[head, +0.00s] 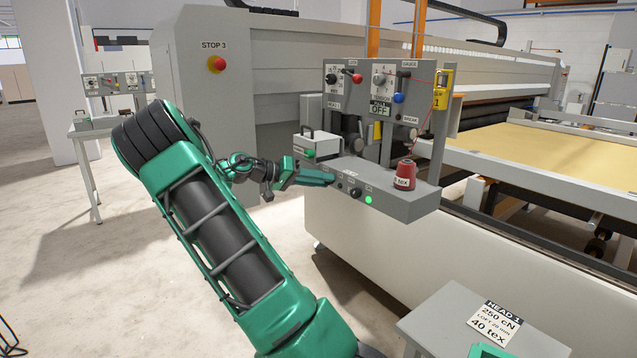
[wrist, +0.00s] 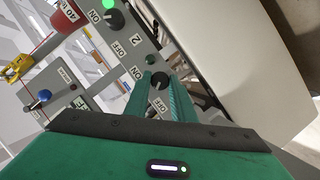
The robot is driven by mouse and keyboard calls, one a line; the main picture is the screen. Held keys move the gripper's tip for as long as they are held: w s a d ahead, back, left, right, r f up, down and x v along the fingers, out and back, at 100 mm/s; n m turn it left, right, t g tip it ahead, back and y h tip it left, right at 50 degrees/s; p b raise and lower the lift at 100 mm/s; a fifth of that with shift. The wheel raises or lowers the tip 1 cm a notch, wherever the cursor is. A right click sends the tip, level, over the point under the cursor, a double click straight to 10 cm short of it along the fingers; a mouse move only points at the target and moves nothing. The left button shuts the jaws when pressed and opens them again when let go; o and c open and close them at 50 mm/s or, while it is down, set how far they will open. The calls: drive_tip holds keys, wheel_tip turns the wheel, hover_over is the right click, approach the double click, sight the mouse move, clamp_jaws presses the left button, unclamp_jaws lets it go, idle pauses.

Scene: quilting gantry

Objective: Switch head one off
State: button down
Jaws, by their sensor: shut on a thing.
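The grey switch box (head: 400,203) of the stitching head carries two black rotary knobs with ON and OFF labels. My gripper (head: 331,180) reaches its left end from the left. In the wrist view my gripper (wrist: 160,84) is shut on the nearer black knob (wrist: 160,77), one finger on each side. The small lamp (wrist: 150,60) beside that knob looks dark. The other knob (wrist: 115,19), marked 2, stands free, and a bright green lamp (wrist: 108,4) is lit beyond it. The held knob's pointer is too small to read surely.
A red thread cone (head: 405,176) stands on the box's right end. A red STOP 3 button (head: 216,64) is on the machine at left. A grey table with a HEAD 1 card (head: 494,322) is in front.

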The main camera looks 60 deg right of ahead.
drive_tip(key=shift+w, duration=0.25)
drive_tip(key=c, duration=1.5)
unclamp_jaws()
drive_tip(key=shift+s, duration=0.1)
drive_tip(key=shift+a, duration=0.1)
drive_tip(key=v, duration=1)
drive_tip(key=shift+w+a, duration=0.25)
drive_tip(key=shift+w, duration=0.05)
